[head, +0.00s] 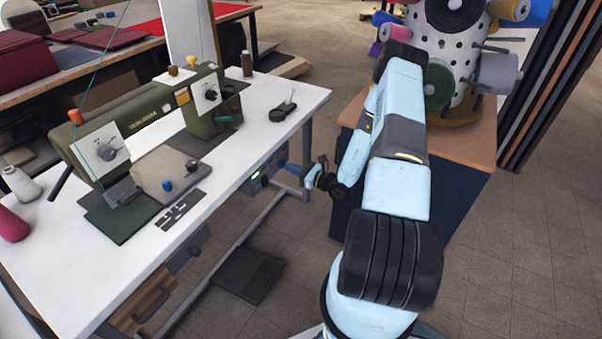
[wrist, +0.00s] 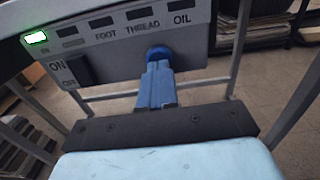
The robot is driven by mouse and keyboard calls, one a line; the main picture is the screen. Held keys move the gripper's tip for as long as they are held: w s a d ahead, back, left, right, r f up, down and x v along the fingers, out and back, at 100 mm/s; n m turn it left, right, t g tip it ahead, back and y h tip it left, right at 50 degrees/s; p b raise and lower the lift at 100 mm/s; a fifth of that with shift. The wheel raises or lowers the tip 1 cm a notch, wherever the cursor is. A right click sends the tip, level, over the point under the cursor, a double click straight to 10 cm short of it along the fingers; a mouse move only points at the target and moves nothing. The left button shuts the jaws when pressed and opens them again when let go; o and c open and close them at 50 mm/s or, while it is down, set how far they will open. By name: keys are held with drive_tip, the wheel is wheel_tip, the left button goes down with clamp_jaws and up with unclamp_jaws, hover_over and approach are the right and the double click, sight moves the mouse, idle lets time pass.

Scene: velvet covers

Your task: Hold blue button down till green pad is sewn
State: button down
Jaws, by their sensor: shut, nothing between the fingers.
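The blue button (wrist: 158,52) is on the grey control panel (wrist: 112,52) below the table edge, under the THREAD label. My gripper (wrist: 156,66) is shut and empty. Its blue fingertips are at the button and overlap its lower part; I cannot tell whether it is pressed in. In the head view my gripper (head: 283,165) reaches the panel at the table's front, and the button is hidden. The dark green pad (head: 122,222) lies flat on the white table by the sewing machine (head: 155,118), partly under its needle end. No stitching can be made out.
A green lamp (wrist: 36,38) glows at the panel's left; the other lamps are dark. A black ON/OFF switch (wrist: 75,70) sits below. A blue knob (head: 166,185) stands on the machine's plate. A thread-spool stand (head: 470,60) is behind my arm.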

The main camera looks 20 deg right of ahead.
drive_tip(key=shift+w+a, duration=0.2)
drive_tip(key=shift+w, duration=0.1)
